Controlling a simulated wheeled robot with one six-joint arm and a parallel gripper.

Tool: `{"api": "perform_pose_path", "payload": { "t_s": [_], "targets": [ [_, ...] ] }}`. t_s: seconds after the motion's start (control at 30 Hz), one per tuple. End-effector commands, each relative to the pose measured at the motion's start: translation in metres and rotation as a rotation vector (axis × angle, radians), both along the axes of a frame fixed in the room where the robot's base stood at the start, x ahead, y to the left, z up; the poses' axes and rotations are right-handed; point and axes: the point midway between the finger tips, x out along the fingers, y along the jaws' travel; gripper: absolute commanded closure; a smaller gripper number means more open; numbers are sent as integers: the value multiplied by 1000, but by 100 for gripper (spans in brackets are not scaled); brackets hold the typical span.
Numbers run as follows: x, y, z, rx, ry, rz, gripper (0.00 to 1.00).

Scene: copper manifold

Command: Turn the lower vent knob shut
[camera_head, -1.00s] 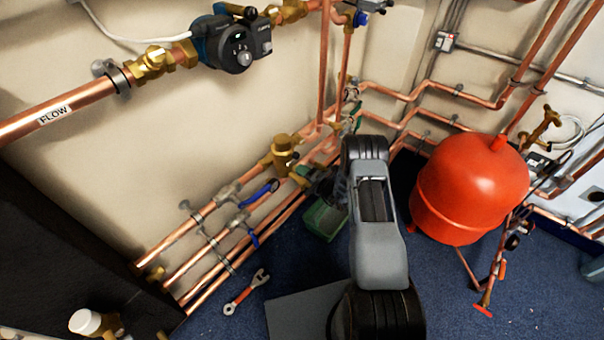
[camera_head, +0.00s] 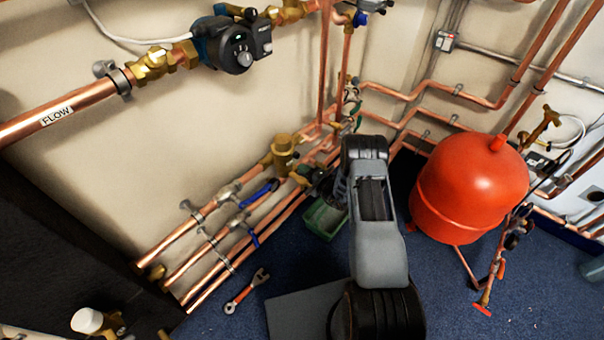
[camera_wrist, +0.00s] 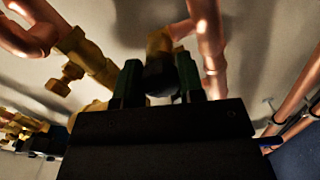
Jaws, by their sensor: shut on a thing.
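In the wrist view, my gripper (camera_wrist: 158,84) has its two dark green fingers on either side of a dark round knob (camera_wrist: 160,80). The fingers are shut on it. The knob sits at the end of a brass fitting (camera_wrist: 159,46) among copper pipes near the wall. The gripper's own dark body hides the lower part of this view. In the head view, my arm reaches forward and down to the low pipes and hides most of the gripper and the knob. The knob's turned position cannot be read.
Copper pipes with blue-handled valves (camera_head: 262,192) run low along the wall. A brass vent body (camera_head: 283,152) stands on them. A green tray (camera_head: 323,218) and a red wrench (camera_head: 247,291) lie on the blue floor. A red tank (camera_head: 470,190) stands right of my arm.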

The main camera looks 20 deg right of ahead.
Motion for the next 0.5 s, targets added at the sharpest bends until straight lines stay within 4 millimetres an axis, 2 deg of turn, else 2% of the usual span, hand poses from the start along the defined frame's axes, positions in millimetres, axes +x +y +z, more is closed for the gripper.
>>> {"api": "perform_pose_path", "payload": {
  "t_s": [0.27,0.3,0.5],
  "targets": [
    [-1,2,-2,1,5,4,88],
    [-1,1,-2,1,5,4,61],
    [-1,0,-1,0,3,0,42]
  ]
}}
